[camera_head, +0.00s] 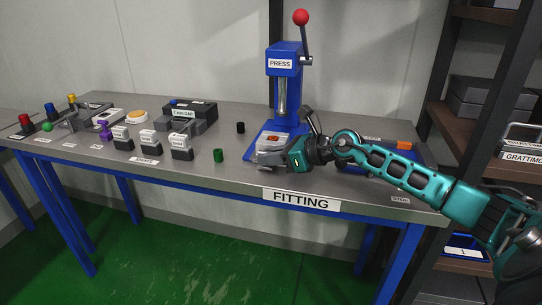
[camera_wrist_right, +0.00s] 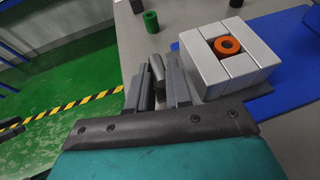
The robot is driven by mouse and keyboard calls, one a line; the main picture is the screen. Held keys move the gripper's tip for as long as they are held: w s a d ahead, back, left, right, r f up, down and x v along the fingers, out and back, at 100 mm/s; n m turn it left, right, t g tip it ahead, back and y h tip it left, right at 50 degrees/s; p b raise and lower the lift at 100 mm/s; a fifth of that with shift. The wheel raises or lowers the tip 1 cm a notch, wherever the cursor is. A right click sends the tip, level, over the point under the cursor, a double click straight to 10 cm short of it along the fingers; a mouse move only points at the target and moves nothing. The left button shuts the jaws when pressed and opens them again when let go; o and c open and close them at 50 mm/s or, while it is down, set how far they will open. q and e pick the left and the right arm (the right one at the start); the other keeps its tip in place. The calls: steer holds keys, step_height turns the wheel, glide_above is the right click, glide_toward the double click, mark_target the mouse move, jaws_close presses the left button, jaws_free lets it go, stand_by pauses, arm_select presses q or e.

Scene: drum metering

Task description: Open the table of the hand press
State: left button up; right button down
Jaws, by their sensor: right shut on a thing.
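The blue hand press (camera_head: 285,62) labelled PRESS stands on the bench, with its red-knobbed lever (camera_head: 301,18) pointing up. Its table, a light grey block, sits low at the front of the press and shows well in the right wrist view (camera_wrist_right: 205,62). An orange ring (camera_wrist_right: 228,45) lies in a square recess in the middle of that block. My right gripper (camera_head: 268,158) is at the front of the block, shut on a small grey handle (camera_wrist_right: 156,68) beside it. The fingers hide part of the handle. My left gripper is not in view.
A green cylinder (camera_head: 218,155) and a black one (camera_head: 240,127) stand left of the press. Several labelled blocks and fixtures fill the bench's left part, including a TAIL CAP box (camera_head: 190,108). Shelving (camera_head: 480,60) stands at the right.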

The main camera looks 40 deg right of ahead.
steer(key=shift+d, duration=0.1)
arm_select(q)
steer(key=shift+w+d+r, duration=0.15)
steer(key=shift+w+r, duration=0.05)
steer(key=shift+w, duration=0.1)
arm_select(e)
steer(key=c, duration=1.4)
jaws_free()
steer(key=shift+o, duration=0.2)
steer(key=v, duration=0.4)
steer(key=shift+s+d, duration=0.25)
steer(key=shift+s, duration=0.1)
steer(key=shift+v, duration=1.45)
steer(key=shift+p+v, duration=0.45)
steer(key=shift+v, duration=0.65)
steer(key=shift+p+v, duration=0.45)
steer(key=shift+v, duration=1)
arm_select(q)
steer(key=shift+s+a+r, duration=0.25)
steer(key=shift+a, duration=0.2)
arm_select(e)
steer(key=shift+r, duration=0.15)
